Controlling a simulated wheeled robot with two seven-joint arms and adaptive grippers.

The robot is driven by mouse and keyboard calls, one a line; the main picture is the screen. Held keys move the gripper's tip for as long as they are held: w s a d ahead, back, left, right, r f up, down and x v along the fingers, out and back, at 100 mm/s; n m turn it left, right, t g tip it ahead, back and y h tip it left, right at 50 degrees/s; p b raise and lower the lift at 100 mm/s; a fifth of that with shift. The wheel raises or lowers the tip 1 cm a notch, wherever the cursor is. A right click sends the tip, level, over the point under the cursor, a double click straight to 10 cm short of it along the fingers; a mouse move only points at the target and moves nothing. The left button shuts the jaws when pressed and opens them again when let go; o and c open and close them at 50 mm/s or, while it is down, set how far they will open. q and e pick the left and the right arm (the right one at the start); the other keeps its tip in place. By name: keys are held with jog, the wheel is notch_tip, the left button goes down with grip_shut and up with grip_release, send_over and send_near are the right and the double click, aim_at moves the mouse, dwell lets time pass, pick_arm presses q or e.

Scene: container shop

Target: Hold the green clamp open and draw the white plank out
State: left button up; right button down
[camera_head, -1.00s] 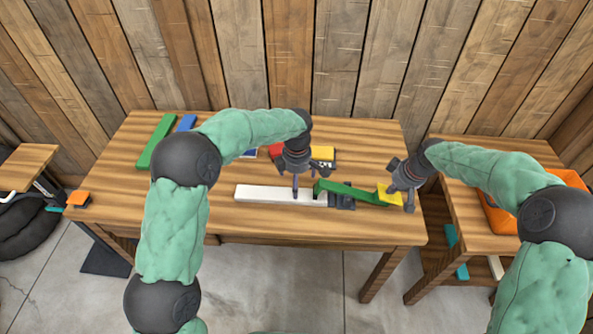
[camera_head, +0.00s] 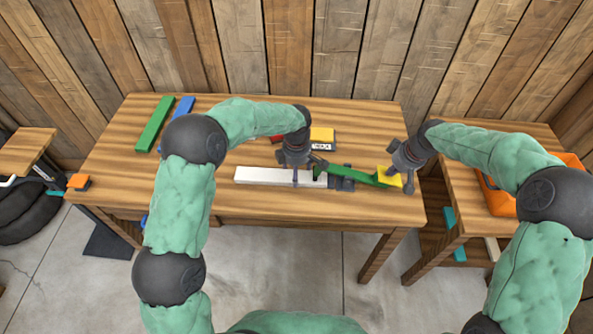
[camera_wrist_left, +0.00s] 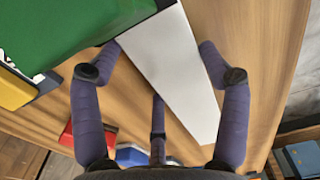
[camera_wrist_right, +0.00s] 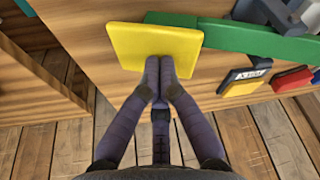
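The white plank (camera_head: 262,175) lies flat on the table, its right end at the green clamp (camera_head: 350,174). The clamp has a dark base (camera_head: 343,185) and a yellow pad (camera_head: 388,176) at its right end. My left gripper (camera_head: 298,176) is down over the plank. In the left wrist view its fingers stand apart on both sides of the plank (camera_wrist_left: 175,65), close to its edges; firm contact cannot be told. My right gripper (camera_head: 408,182) has its fingertips together at the yellow pad (camera_wrist_right: 155,45), apparently touching it. Whether the jaw is open is hidden.
Green (camera_head: 154,124) and blue (camera_head: 178,122) strips lie at the back left. A yellow-and-black block (camera_head: 321,138) and a red block stand behind the plank. An orange bin (camera_head: 503,200) stands on the right table.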

aim_at(276, 172)
pick_arm(q)
jog(key=shift+r, duration=0.15)
pick_arm(e)
jog(key=shift+s+a+f, duration=0.1)
jog(key=shift+f, duration=0.05)
pick_arm(q)
jog(key=shift+a, duration=3.25)
jog(key=shift+r, duration=3.5)
pick_arm(e)
notch_tip(276, 172, up, 9)
pick_arm(q)
jog(key=shift+f, duration=0.1)
